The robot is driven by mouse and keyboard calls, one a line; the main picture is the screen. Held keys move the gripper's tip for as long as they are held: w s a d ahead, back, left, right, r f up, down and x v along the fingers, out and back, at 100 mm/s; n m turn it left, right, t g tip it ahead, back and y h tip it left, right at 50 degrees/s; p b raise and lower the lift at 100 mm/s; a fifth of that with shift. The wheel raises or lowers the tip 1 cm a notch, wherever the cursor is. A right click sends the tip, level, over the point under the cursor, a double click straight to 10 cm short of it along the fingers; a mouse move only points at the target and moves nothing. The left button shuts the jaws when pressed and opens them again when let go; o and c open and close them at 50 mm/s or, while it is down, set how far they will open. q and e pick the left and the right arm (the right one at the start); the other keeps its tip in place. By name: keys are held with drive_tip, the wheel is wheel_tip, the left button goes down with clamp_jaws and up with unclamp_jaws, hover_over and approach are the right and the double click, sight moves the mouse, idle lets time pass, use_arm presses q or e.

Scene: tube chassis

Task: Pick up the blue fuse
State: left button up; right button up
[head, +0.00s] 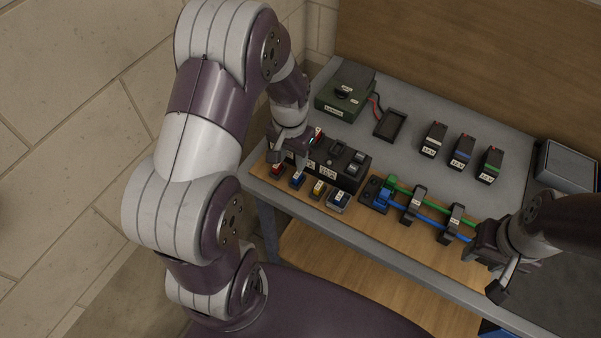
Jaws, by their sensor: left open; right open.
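A small blue fuse (298,181) with a white label sits on the wooden strip at the bench's front edge. It is between a red fuse (277,171) and a yellow fuse (318,190). A larger dark block with a bluish top (339,201) is at the right end of this row. My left gripper (288,158) is open, just above and behind the red and blue fuses, and I see nothing held in it. Its exact gap to the blue fuse is hard to tell. My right gripper (489,270) is open at the right, by the end of the tubes.
A black fuse box (336,164) stands right behind the row. Blue and green tubes in black clips (418,200) lie to the right. A green device (344,93), a black tray (390,124) and three labelled blocks (462,150) stand farther back.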

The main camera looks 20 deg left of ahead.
sight(297, 174)
use_arm(q)
drive_tip(key=f, duration=0.2)
drive_tip(key=d+f+p, duration=0.1)
drive_tip(key=f, duration=0.1)
drive_tip(key=w+f, duration=0.1)
drive_tip(key=f, duration=0.1)
drive_tip(key=shift+d+f, duration=0.15)
drive_tip(key=shift+f, duration=0.1)
drive_tip(key=shift+s+a+f, duration=0.1)
drive_tip(key=shift+a+f, duration=0.1)
drive_tip(key=shift+f, duration=0.1)
drive_tip(key=shift+d, duration=0.15)
drive_tip(key=c, duration=0.5)
clamp_jaws()
